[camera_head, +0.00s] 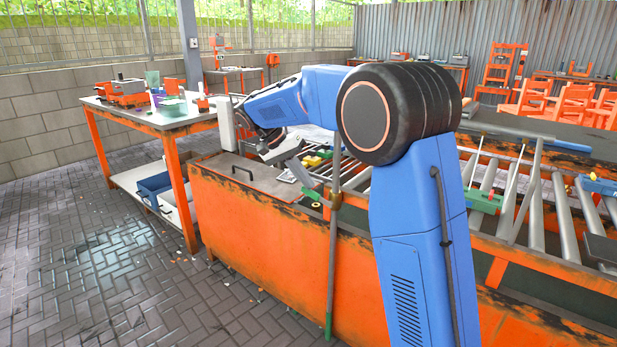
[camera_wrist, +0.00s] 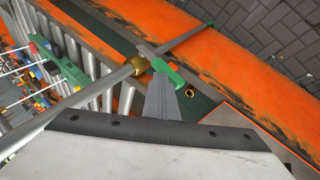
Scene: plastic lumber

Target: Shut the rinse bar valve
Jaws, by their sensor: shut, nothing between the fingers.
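The rinse bar valve has a brass body (camera_head: 335,200) on a thin upright grey pipe at the orange bench's front edge. Its green lever (camera_head: 312,194) sticks out to the left, crosswise to the pipe. In the wrist view, the brass body (camera_wrist: 138,66) sits on the diagonal pipe and the green lever (camera_wrist: 168,72) slants down to the right. My gripper (camera_head: 304,178) is shut and empty, just above the lever. In the wrist view, my gripper's fingertips (camera_wrist: 158,80) overlap the lever's near side; I cannot tell whether they touch it.
The orange bench (camera_head: 265,245) carries metal rollers and a grey lid with a handle (camera_head: 245,178). An orange-legged table (camera_head: 150,120) with tools stands to the left. A green bracket (camera_wrist: 62,62) lies over the rollers.

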